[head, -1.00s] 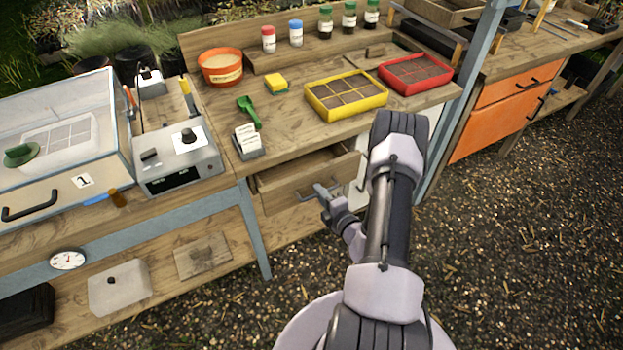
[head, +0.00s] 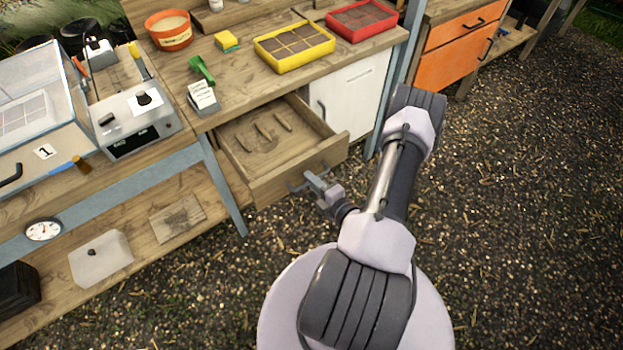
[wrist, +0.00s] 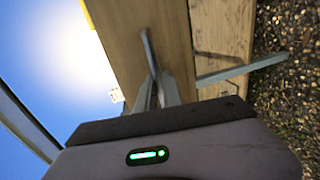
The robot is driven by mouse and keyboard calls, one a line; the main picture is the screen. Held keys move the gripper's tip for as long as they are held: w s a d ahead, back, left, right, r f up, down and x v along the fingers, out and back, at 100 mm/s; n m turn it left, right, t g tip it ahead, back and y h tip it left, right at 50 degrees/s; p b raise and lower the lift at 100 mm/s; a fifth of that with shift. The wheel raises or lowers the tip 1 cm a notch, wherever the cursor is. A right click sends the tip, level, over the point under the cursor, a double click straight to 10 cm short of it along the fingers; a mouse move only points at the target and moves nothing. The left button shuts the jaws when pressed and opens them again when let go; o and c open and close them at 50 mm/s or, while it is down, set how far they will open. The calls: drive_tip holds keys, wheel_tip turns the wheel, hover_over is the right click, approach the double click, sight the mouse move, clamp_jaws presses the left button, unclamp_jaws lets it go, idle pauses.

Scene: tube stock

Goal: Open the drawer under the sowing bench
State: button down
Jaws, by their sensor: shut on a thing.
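The wooden drawer (head: 298,178) under the sowing bench (head: 200,112) stands well out from the bench in the head view. Its inside shows, with a few small brown items lying on its floor. My gripper (head: 312,182) is at the drawer's front, shut on the dark bar handle (head: 296,188). In the wrist view the gripper fingers (wrist: 158,90) close around the handle (wrist: 148,48), with the wooden drawer front (wrist: 125,40) right behind it. Part of the handle is hidden by the fingers.
A white cabinet door (head: 348,100) is right of the drawer. A blue-grey bench leg (head: 222,185) stands to its left. Yellow (head: 294,62) and red (head: 361,32) seed trays sit on the bench top. The gravel ground (head: 500,200) to the right is clear.

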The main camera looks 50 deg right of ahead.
idle(0.3)
drive_tip(key=c, duration=1.5)
unclamp_jaws()
drive_tip(key=shift+s, duration=0.1)
